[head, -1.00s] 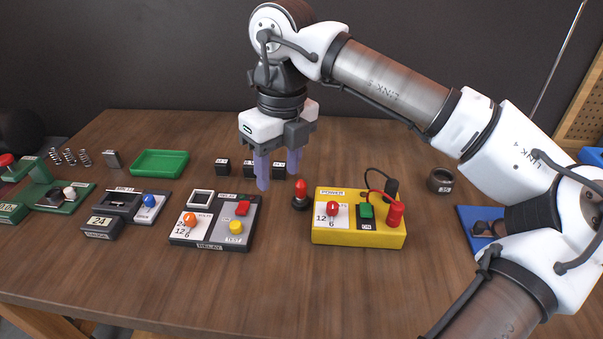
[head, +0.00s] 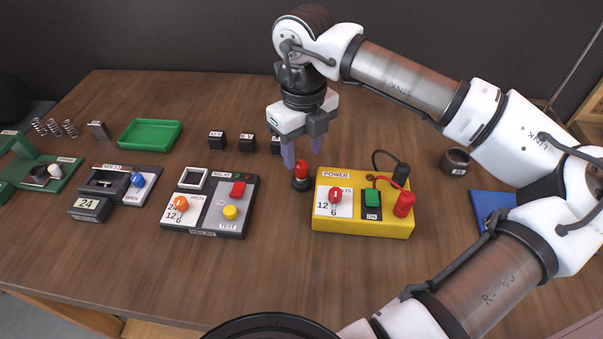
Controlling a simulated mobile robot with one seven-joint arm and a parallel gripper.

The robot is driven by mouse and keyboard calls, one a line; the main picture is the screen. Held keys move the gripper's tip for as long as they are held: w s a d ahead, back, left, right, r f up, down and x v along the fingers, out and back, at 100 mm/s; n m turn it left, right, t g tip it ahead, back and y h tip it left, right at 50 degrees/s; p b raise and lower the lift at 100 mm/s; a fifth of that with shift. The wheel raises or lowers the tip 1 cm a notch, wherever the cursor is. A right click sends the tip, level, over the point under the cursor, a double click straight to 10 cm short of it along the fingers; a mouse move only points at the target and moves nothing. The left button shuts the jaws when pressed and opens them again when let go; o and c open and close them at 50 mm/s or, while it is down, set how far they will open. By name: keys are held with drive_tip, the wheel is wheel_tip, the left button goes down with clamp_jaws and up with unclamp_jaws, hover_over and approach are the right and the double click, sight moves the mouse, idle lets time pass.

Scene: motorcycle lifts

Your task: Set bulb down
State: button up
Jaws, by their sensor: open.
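A red bulb-like piece with a black base (head: 301,174) stands upright on the wooden table, just left of the yellow power box (head: 362,225). My gripper (head: 303,157) is above the table, pointing down, with its two purple fingers apart. The fingertips appear on either side of the red top in the picture. I cannot tell whether they touch it or are behind it. Nothing shows held between the fingers.
A grey relay tester (head: 246,187), a battery-like unit (head: 88,209) and a green tray (head: 150,134) are to the left. Small black blocks (head: 247,142) stand behind. A dark ring (head: 455,161) and a blue mat (head: 492,204) are right. The front table is clear.

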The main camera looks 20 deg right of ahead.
sight(301, 163)
drive_tip(key=shift+a+f+p, duration=0.2)
drive_tip(key=shift+f+p, duration=1)
drive_tip(key=shift+f, duration=1.7)
drive_tip(key=c, duration=0.8)
drive_tip(key=shift+c, duration=0.2)
drive_tip(key=shift+r, duration=0.1)
wheel_tip(301, 163, up, 18)
drive_tip(key=b, duration=0.5)
drive_tip(key=shift+r, duration=0.25)
